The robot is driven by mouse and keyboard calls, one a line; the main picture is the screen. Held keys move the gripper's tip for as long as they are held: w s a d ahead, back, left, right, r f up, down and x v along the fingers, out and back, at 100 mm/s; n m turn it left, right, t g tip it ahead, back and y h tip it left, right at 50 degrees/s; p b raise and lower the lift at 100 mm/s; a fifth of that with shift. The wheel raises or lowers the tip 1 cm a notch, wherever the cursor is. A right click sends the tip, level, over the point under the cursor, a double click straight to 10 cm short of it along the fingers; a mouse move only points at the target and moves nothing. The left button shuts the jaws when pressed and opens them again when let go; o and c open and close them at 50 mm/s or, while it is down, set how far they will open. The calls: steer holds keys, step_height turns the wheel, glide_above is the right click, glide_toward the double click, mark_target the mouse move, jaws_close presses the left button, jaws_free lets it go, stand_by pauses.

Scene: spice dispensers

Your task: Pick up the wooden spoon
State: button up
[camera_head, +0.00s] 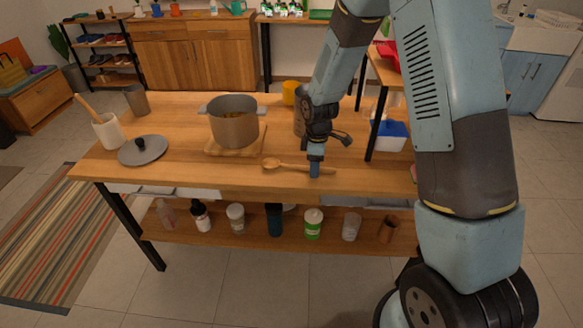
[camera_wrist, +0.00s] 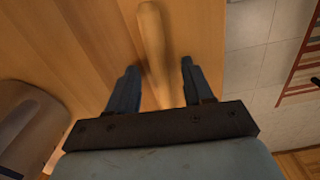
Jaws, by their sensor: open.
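The wooden spoon (camera_head: 290,167) lies flat on the wooden table near its front edge, with its bowl to the left and its handle to the right. My gripper (camera_head: 315,168) is over the spoon's handle, pointing down. In the wrist view, the spoon's handle (camera_wrist: 153,50) runs between the two fingers of my gripper (camera_wrist: 158,78). The fingers stand apart, with a gap on each side of the handle. The far part of the spoon is out of the wrist view.
A pot (camera_head: 234,124) stands on a wooden board (camera_head: 222,152) left of my gripper, with a grey lid (camera_head: 142,150) farther left. A white utensil holder (camera_head: 108,131) is at the table's left. A blue-and-white container (camera_head: 388,136) is to the right. Bottles and jars line the lower shelf (camera_head: 262,234).

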steer(key=shift+c, duration=0.4)
jaws_close()
